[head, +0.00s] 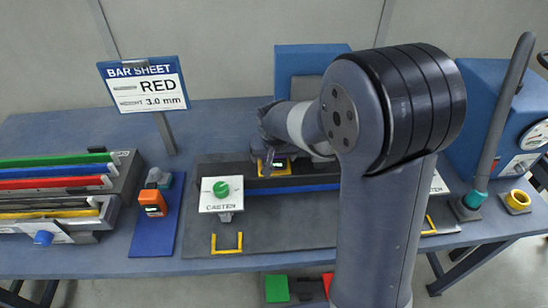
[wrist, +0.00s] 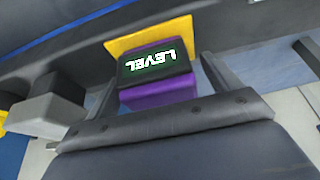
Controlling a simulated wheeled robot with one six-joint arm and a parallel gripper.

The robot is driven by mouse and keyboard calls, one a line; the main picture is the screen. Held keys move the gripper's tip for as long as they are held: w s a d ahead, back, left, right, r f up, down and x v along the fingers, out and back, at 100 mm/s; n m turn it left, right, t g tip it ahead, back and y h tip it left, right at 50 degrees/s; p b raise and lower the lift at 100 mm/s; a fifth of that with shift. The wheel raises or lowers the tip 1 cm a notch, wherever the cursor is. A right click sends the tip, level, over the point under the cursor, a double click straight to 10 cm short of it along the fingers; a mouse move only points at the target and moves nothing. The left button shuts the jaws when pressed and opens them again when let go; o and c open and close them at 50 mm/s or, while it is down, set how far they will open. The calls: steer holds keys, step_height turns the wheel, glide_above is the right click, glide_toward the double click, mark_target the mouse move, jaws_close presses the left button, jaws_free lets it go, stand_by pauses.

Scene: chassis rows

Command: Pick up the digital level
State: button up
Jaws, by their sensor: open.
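The digital level is a purple block with a dark face reading LEVEL (wrist: 156,92), seen in the wrist view in front of a yellow plate (wrist: 121,45). My gripper (wrist: 160,82) is open, with one finger on each side of the level; whether either finger touches it cannot be told. In the head view my gripper (head: 268,162) is over the middle of the bench, beside a yellow piece (head: 288,168) on the dark fixture. My arm and gripper hide most of the level there.
A CASTER plate (head: 222,206) with a green knob stands just left of my gripper. An orange device (head: 152,202) sits on a blue pad. Coloured bars (head: 55,183) lie at far left, behind them a BAR SHEET sign (head: 146,86). A blue gauge box (head: 490,115) stands at right.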

steer(key=c, duration=1.2)
